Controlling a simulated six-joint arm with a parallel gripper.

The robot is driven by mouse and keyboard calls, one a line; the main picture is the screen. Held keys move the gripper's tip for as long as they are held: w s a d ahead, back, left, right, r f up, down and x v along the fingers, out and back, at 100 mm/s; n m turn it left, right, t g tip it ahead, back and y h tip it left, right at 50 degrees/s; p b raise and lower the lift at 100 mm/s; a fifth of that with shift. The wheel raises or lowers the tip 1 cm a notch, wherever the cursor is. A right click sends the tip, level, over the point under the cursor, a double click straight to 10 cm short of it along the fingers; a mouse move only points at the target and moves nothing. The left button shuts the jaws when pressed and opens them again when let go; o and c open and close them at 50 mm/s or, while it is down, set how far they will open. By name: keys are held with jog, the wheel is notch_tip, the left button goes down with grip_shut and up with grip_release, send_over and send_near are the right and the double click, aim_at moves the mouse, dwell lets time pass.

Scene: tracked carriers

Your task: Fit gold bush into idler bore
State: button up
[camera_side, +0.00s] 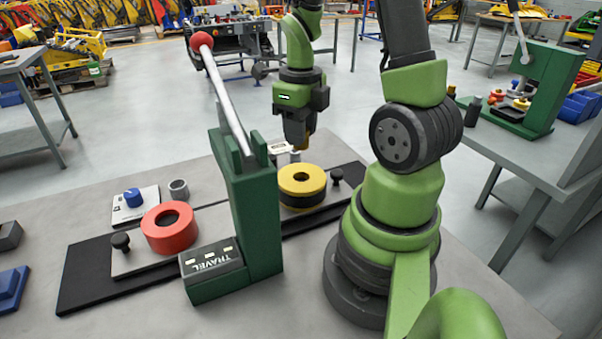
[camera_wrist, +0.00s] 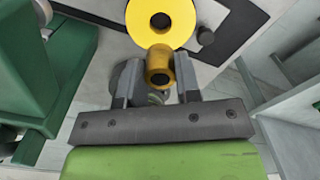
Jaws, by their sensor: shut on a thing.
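My gripper (camera_side: 298,138) is shut on the gold bush (camera_wrist: 160,66). In the wrist view the bush, a short hollow cylinder, sits between the two fingers, its open end facing the camera. In the side view the bush is mostly hidden by the fingers. The yellow idler (camera_side: 302,173), with a black lower band and an open bore, sits on the dark track to the right of the green lever stand. My gripper is above and slightly behind it. In the wrist view the yellow idler (camera_wrist: 180,28) is just beyond the bush, its bore empty. A red idler (camera_side: 168,236) sits left of the stand.
The green lever stand (camera_side: 255,215) with its red-knobbed lever rises between the idlers. Black knobs (camera_side: 121,242) (camera_side: 337,176) stand on the carriers. A grey ring (camera_side: 178,189) and a blue knob (camera_side: 133,197) on a white card are behind the red idler.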

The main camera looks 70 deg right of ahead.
aim_at(300, 181)
notch_tip(300, 181, down, 8)
jog(key=shift+f, duration=0.1)
dwell(0.4)
jog(key=o, duration=0.9)
jog(key=shift+f, duration=0.1)
jog(key=shift+o, duration=0.2)
